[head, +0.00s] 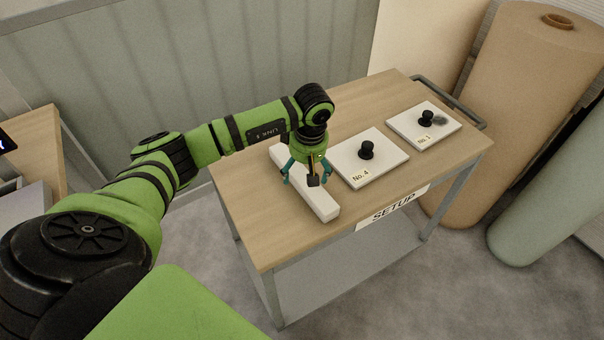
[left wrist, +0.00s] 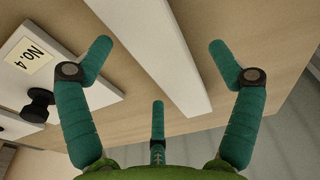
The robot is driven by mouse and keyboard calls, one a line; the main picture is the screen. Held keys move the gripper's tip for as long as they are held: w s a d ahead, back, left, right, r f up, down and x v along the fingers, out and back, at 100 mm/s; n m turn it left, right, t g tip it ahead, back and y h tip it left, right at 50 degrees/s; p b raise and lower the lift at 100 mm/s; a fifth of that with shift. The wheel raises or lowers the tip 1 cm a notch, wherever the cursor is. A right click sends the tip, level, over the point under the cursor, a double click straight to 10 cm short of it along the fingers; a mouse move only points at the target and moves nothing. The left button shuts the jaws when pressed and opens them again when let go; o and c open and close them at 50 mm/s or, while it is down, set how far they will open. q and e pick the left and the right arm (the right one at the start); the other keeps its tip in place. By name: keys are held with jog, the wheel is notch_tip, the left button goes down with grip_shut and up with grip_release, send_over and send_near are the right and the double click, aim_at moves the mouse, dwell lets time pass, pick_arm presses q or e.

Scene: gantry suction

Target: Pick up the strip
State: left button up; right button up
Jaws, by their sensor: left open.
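The white strip (head: 318,199) is a long, narrow bar lying on the left part of the wooden table top. It also shows in the left wrist view (left wrist: 160,60), running between my gripper's fingers. My left gripper (head: 304,178) is over the strip, with its teal fingers spread to either side of it. In the left wrist view the fingers (left wrist: 158,62) are open and apart from the strip. The arm and gripper hide part of the strip in the head view. My right gripper is not in view.
A white plate marked No.4 (head: 382,166) with a black knob lies just right of the strip. Another, No.3 (head: 407,127), lies farther right. The table (head: 285,243) carries a SETUP label (head: 393,206). Large brown (head: 520,90) and grey-green (head: 560,190) rolls stand at right.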

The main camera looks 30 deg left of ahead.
pick_arm(q)
notch_tip(320, 180, down, 2)
jog(key=shift+w+f, duration=0.1)
jog(key=shift+w, duration=0.05)
jog(key=shift+a+f, duration=0.1)
jog(key=shift+f, duration=0.05)
jog(key=c, duration=1.5)
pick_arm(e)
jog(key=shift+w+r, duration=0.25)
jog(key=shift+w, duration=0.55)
